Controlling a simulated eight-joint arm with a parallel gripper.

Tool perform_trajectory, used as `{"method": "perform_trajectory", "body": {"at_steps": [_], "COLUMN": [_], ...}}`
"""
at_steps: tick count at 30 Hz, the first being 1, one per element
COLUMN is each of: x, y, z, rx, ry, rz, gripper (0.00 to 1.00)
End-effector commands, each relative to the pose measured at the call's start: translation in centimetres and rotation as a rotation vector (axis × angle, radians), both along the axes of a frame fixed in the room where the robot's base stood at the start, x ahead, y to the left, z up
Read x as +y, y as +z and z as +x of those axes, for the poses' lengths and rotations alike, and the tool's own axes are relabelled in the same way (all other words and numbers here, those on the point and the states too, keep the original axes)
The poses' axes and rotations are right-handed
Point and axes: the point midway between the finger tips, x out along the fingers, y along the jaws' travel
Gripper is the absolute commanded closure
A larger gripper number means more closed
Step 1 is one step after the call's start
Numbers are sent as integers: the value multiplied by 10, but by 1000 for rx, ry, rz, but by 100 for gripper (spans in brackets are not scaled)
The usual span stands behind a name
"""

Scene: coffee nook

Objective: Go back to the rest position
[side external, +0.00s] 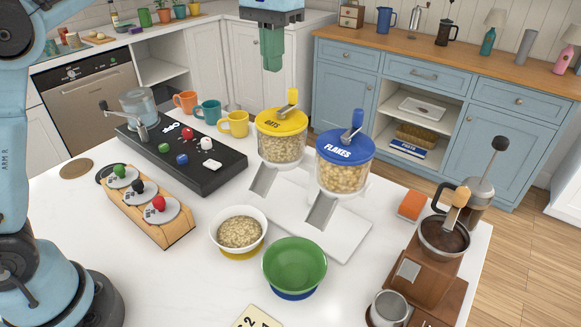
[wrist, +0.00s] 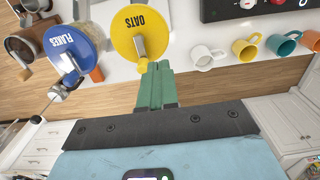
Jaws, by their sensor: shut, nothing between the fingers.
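My gripper (side external: 272,48) hangs at the top of the side view, above and behind the yellow-lidded oats dispenser (side external: 281,136). Its green fingers are shut together with nothing between them. In the wrist view the gripper (wrist: 157,68) points toward the yellow oats lid (wrist: 140,34), which shows just past the fingertips; in the side view there is a gap between them. The blue-lidded flakes dispenser (side external: 345,159) stands to the right of the oats one. A white bowl (side external: 215,236) holding oats sits below the oats chute. A green bowl (side external: 294,264) looks empty below the flakes chute.
A wooden grinder (side external: 433,262), a French press (side external: 480,198) and an orange block (side external: 412,205) are on the right. Space above the counter is open.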

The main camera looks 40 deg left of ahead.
Motion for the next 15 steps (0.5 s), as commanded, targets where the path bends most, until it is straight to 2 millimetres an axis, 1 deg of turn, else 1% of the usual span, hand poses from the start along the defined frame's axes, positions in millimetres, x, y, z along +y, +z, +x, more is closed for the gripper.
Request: {"method": "perform_trajectory", "body": {"at_steps": [10, 15], "x": [1, 7], "y": [1, -1], "z": [-1, -10], "rx": [-4, -53], "ry": [0, 1], "rz": [0, -6], "gripper": [100, 100]}}
